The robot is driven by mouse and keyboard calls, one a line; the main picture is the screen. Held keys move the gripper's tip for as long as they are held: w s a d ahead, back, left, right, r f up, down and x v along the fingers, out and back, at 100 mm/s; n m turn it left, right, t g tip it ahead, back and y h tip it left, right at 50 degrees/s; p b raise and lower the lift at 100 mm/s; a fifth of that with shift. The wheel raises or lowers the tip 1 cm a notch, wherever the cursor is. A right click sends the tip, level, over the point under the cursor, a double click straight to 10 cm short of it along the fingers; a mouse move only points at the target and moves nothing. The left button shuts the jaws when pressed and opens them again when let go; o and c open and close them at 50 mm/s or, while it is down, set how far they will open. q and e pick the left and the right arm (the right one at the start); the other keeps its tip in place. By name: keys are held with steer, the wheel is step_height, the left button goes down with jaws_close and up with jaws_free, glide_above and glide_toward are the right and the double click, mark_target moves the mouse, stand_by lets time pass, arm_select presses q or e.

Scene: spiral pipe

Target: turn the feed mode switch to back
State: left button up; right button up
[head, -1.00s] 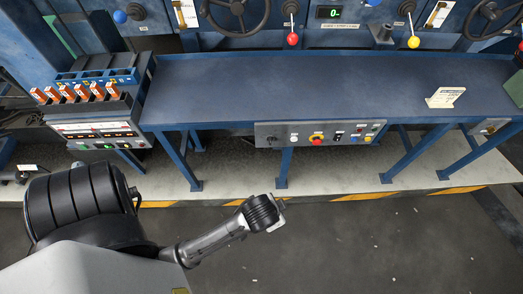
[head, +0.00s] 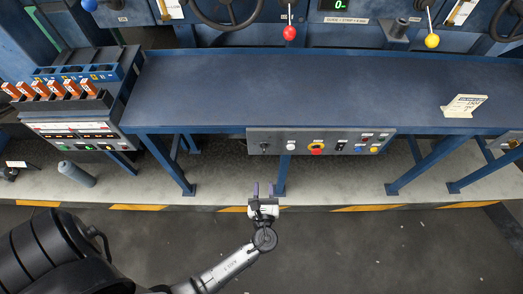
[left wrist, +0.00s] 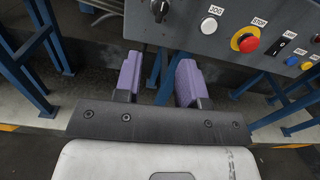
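The grey control panel (head: 302,134) hangs under the front edge of the blue bench. A black rotary knob (head: 264,146) is at its left end; it also shows at the top of the left wrist view (left wrist: 160,10). It looks like the feed mode switch, but no label on it can be read, and its exact setting is unclear. My left gripper (head: 263,188) is open and empty, in front of and below the panel, apart from it. In the left wrist view its purple fingers (left wrist: 158,76) point toward the area below the knob. My right gripper is not in view.
Right of the knob are a white JOG button (left wrist: 209,25), a red STOP button on yellow (left wrist: 246,42) and a black rocker switch (left wrist: 281,46). A blue bench leg (head: 283,172) stands behind the gripper area. The bench top (head: 300,88) is mostly clear.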

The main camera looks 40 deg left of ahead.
mark_target(264, 151)
arm_select(q)
steer(key=shift+m, duration=0.3)
steer(key=x, duration=1.2)
steer(key=shift+w+a, duration=0.15)
steer(key=shift+w, duration=0.05)
steer(key=shift+x, duration=0.75)
steer(key=c, duration=0.6)
steer(key=shift+o, duration=0.2)
